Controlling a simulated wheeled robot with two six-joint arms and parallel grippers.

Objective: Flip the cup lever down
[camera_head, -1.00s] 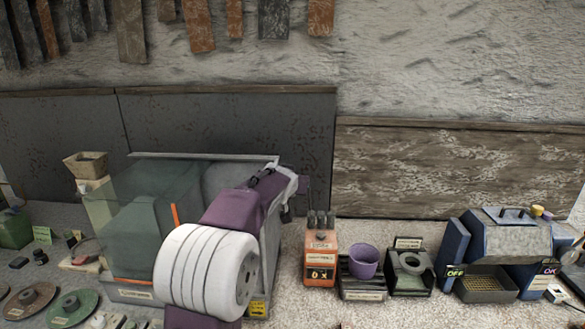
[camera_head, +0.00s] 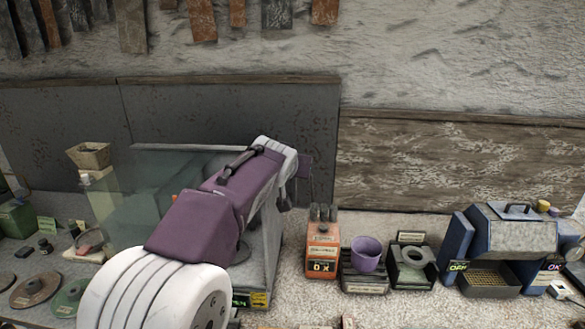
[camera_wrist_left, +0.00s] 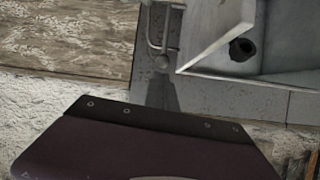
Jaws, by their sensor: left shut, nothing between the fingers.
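My left arm reaches in from the bottom left of the head view, over a large glass-sided cabinet (camera_head: 265,265). My left gripper (camera_head: 303,168) is at the cabinet's upper right edge, mostly hidden behind my wrist. It is shut and empty. In the left wrist view a dark purple part of it fills the bottom. I cannot tell whether this rod is the cup lever. A purple cup (camera_head: 366,253) stands on a dark slatted stand.
An orange box (camera_head: 322,250) with a display stands left of the cup. A dark holder with a ring (camera_head: 412,262) and a grey-blue machine (camera_head: 512,240) stand to the right. Discs (camera_head: 35,287) and small items lie at far left. A wooden panel lines the wall.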

